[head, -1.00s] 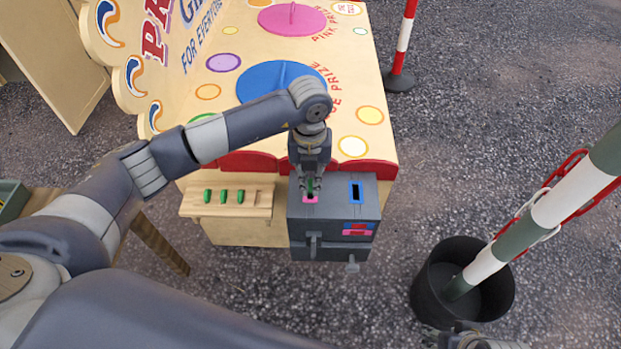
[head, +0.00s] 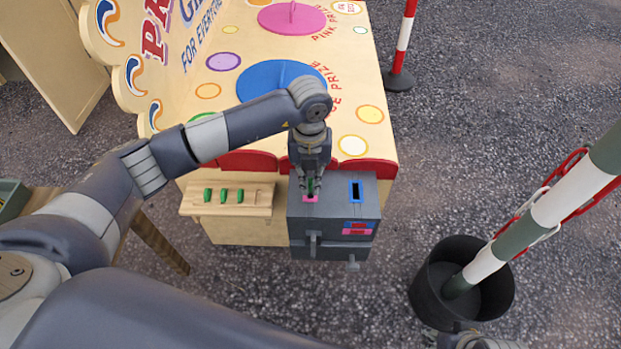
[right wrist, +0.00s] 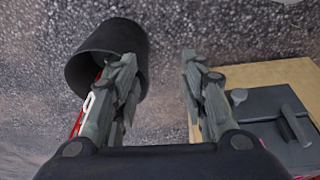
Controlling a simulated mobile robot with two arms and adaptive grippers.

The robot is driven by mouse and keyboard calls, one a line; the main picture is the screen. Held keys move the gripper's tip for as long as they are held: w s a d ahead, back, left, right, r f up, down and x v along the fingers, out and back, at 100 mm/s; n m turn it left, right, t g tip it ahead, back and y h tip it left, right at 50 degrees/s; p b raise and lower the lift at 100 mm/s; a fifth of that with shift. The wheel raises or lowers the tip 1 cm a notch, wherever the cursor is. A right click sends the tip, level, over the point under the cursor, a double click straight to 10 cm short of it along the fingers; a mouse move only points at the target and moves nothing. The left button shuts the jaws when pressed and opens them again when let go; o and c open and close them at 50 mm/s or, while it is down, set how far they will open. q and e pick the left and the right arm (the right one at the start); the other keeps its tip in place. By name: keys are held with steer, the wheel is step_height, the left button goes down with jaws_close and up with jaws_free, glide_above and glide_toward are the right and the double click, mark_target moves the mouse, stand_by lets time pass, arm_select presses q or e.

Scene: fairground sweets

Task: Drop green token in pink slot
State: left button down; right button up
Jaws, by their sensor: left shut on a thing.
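My left gripper (head: 311,182) is shut on a green token (head: 311,187) and holds it upright at the pink-rimmed slot (head: 311,198) on top of the grey coin box (head: 333,211). The fingers partly hide the slot, so I cannot tell how far the token's lower end is in it. A blue-rimmed slot (head: 356,190) is to the right on the same box. My right gripper (right wrist: 160,75) is open and empty in the right wrist view, its fingers apart over the ground.
Several green tokens (head: 223,195) stand in a wooden rack (head: 228,210) left of the box. Behind is the prize stall's slanted top (head: 225,85) with pink and blue lids. A black bucket (head: 440,300) with a striped pole (head: 530,225) stands at right. Gravel lies between.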

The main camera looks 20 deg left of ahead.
steer(key=shift+w+r, duration=0.1)
arm_select(q)
steer(key=shift+f, duration=0.25)
arm_select(e)
steer(key=shift+r, duration=0.5)
arm_select(q)
steer(key=shift+f, duration=0.2)
arm_select(e)
steer(key=shift+r, duration=0.2)
arm_select(q)
steer(key=shift+b, duration=0.3)
steer(key=shift+f, duration=0.15)
steer(key=c, duration=1.7)
jaws_free()
steer(key=shift+o, duration=0.2)
arm_select(e)
steer(key=shift+s+r, duration=0.25)
steer(key=shift+s, duration=0.1)
